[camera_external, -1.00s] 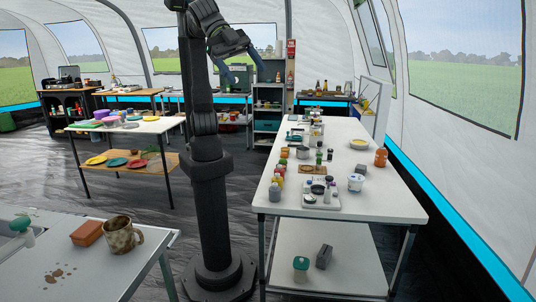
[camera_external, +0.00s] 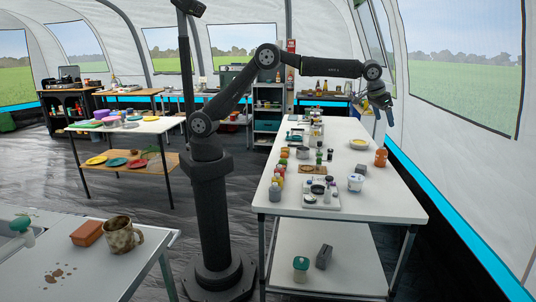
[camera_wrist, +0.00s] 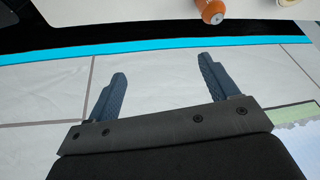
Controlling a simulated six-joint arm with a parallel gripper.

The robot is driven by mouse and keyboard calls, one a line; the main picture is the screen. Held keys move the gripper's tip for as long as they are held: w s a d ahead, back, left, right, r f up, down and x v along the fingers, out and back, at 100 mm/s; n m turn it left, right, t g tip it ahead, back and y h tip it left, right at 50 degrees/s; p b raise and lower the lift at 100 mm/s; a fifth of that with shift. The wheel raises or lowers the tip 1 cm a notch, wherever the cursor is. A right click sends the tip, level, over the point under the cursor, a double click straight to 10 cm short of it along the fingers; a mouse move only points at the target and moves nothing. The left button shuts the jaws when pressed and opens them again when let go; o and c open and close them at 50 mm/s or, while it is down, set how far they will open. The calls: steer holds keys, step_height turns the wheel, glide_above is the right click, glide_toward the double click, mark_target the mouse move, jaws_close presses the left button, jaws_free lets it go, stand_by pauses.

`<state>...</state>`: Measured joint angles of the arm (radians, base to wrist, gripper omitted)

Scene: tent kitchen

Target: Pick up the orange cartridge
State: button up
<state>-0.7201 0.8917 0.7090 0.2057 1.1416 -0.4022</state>
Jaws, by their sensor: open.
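An orange cylindrical container (camera_external: 380,157), the likely orange cartridge, stands near the right edge of the long white table (camera_external: 388,192). It also shows in the wrist view (camera_wrist: 208,8), at the top, partly cut off, with a pale round spot on its end. My gripper (camera_external: 383,108) is open and empty, above the table's right edge and clearly apart from the orange container. In the wrist view my gripper's two blue fingers (camera_wrist: 162,72) are spread, with only tent wall between them.
A white tub (camera_external: 356,183) and a yellow-filled dish (camera_external: 359,143) stand near the orange container. Several jars and bottles line the table's left side. The table's near right part is bare. The tent wall (camera_external: 450,165) rises close to the right.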

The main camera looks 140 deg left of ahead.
mark_target(381, 148)
steer(key=s+a+f+n, duration=0.2)
steer(key=s+a+f, duration=0.5)
steer(key=a, duration=0.5)
steer(key=shift+g+h, duration=0.3)
steer(key=shift+g, duration=0.1)
steer(key=x, duration=0.3)
steer(key=s+x, duration=0.1)
steer(key=x, duration=0.6)
steer(key=shift+s+a+f, duration=0.15)
steer(key=shift+f, duration=0.1)
steer(key=shift+s+x, duration=0.15)
steer(key=shift+x, duration=1.35)
steer(key=shift+s+x, duration=0.15)
steer(key=shift+x, duration=1.4)
steer(key=shift+w, duration=0.15)
steer(key=c, duration=1.2)
